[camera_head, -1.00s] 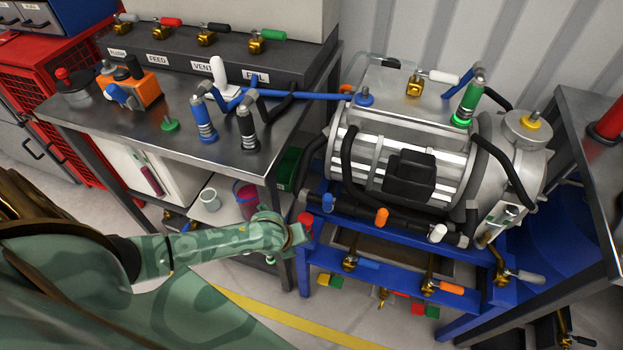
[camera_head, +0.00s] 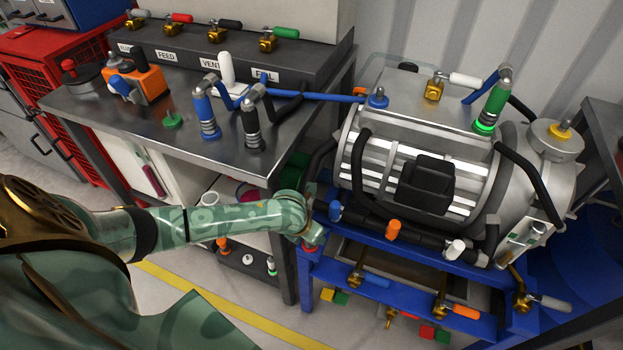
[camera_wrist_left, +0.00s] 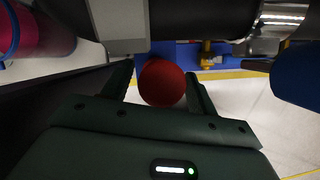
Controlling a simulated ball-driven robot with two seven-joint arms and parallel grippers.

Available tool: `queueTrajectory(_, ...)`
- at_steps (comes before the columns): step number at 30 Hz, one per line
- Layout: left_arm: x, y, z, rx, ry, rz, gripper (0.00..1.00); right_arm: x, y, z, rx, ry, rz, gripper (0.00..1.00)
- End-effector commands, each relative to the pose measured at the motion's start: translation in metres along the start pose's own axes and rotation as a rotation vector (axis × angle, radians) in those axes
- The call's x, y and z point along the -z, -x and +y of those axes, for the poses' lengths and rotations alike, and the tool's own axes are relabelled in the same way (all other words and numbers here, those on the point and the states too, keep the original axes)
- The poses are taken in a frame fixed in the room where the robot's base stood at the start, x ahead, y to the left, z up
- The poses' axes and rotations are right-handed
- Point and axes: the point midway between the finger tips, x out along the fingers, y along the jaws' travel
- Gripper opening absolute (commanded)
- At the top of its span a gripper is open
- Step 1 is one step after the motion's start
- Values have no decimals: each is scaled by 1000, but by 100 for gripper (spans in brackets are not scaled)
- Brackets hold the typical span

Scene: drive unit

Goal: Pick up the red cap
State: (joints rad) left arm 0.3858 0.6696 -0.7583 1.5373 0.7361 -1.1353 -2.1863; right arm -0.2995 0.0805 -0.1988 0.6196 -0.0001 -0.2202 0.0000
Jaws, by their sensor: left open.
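The red cap (camera_wrist_left: 162,83) shows as a round red end between the two dark fingers of my left gripper (camera_wrist_left: 160,92) in the left wrist view. The fingers are open, one on each side of the cap, and a narrow gap shows to the right finger. In the head view the red cap (camera_head: 309,248) is at the left front corner of the blue frame, partly hidden by my left gripper (camera_head: 308,238). I cannot tell whether the fingers touch the cap. My right gripper is out of view.
The blue frame (camera_head: 376,292) carries the grey motor (camera_head: 420,165), with blue, orange and white caps along a black pipe. A steel workbench (camera_head: 180,142) stands left, its leg close to my left gripper. Valves with coloured handles hang below the frame.

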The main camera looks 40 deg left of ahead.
Motion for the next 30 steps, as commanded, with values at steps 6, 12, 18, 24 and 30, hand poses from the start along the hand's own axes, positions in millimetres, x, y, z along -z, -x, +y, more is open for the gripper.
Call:
queueTrajectory(6, 0, 1, 0, 0, 1, -1, 28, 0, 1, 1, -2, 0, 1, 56)
queueTrajectory(12, 0, 1, 0, 0, 1, -1, 12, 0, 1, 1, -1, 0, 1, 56)
queueTrajectory(18, -3, 6, 0, 0, 1, -2, 12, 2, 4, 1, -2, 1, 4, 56)
queueTrajectory(24, -20, 45, 1, 0, -1, -9, 12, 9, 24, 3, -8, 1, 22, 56)
queueTrajectory(30, -49, 114, 1, 0, -1, -12, 12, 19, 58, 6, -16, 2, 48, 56)
